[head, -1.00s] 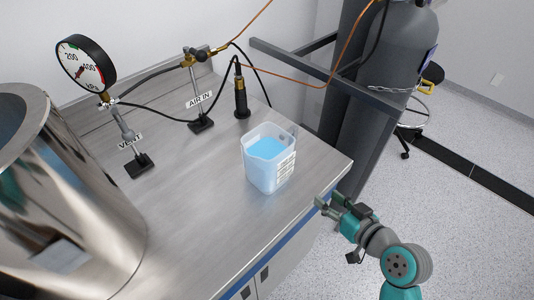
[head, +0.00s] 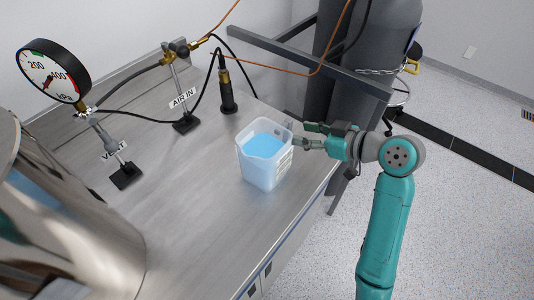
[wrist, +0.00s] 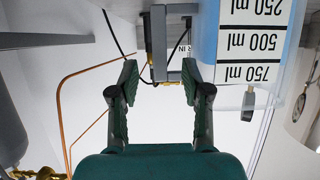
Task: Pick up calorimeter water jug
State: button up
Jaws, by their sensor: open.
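The calorimeter water jug (head: 262,165) is a clear square-sided jug of light blue water. It stands upright on the metal bench (head: 200,215) near its right edge. My gripper (head: 306,137) is open and empty, just right of the jug at about its upper part, with its fingers pointing left. I cannot tell whether a finger touches the jug.
A large shiny metal vessel (head: 70,225) fills the left. The gauge (head: 53,72), the vent stand (head: 125,174), the air-in stand (head: 185,122) and a black fitting (head: 228,100) with hoses stand behind. Dark cylinders (head: 365,60) and a grey rail (head: 310,65) are beyond the bench.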

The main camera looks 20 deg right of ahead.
jog(key=shift+x, duration=3)
grip_shut()
